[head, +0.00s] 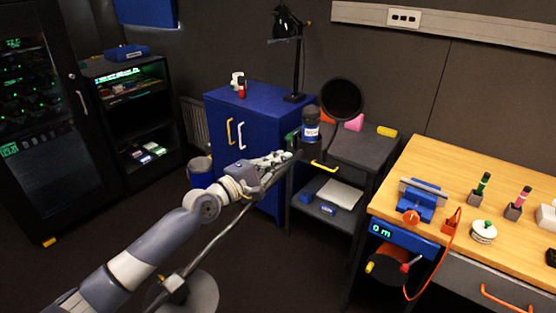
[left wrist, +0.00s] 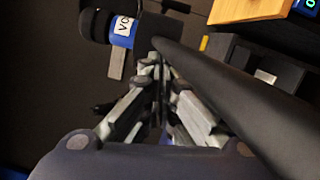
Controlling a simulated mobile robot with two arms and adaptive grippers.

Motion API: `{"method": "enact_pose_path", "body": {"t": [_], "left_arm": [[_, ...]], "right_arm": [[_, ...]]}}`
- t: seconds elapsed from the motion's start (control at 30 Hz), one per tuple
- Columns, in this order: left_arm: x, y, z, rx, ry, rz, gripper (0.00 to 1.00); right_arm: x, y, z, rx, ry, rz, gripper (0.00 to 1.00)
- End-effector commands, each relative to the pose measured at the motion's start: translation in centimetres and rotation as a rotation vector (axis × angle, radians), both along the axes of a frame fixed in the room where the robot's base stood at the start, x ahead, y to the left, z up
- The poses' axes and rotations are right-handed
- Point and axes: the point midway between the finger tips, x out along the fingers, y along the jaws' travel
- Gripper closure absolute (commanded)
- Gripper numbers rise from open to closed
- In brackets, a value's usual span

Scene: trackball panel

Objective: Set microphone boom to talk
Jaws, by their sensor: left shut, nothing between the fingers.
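The microphone (head: 311,127) is a black cylinder with a blue and white label band, standing beside a round black pop filter (head: 342,99). Its grey boom (head: 222,225) slants up from a round floor base (head: 200,297) behind my left arm. My left gripper (head: 288,155) is shut and empty, its tips just left of and below the microphone. In the left wrist view, the microphone (left wrist: 124,30) lies beyond the fingertips (left wrist: 155,62), and a thick dark tube (left wrist: 235,90) runs close along their right side. I cannot tell whether the fingers touch it. My right gripper is out of view.
A blue cabinet (head: 258,108) with a black lamp (head: 290,27) stands behind the gripper. A dark shelf cart (head: 365,150) is to its right. A wooden workbench (head: 455,195) with tools fills the right side. Open floor lies at front left.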

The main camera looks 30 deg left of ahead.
Motion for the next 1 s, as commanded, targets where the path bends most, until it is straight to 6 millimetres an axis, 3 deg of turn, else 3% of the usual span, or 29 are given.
{"method": "enact_pose_path", "body": {"t": [0.17,0.7,1.0], "left_arm": [[-1.0,0.1,-0.4,0.001,0.007,-0.006,1.0],[-8.4,3.0,-0.7,0.008,0.006,-0.002,1.0],[-10.7,4.0,-0.8,0.003,0.004,0.003,1.0]], "right_arm": [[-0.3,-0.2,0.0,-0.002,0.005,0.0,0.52],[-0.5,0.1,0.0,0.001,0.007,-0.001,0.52],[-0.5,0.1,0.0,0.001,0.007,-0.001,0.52]]}}
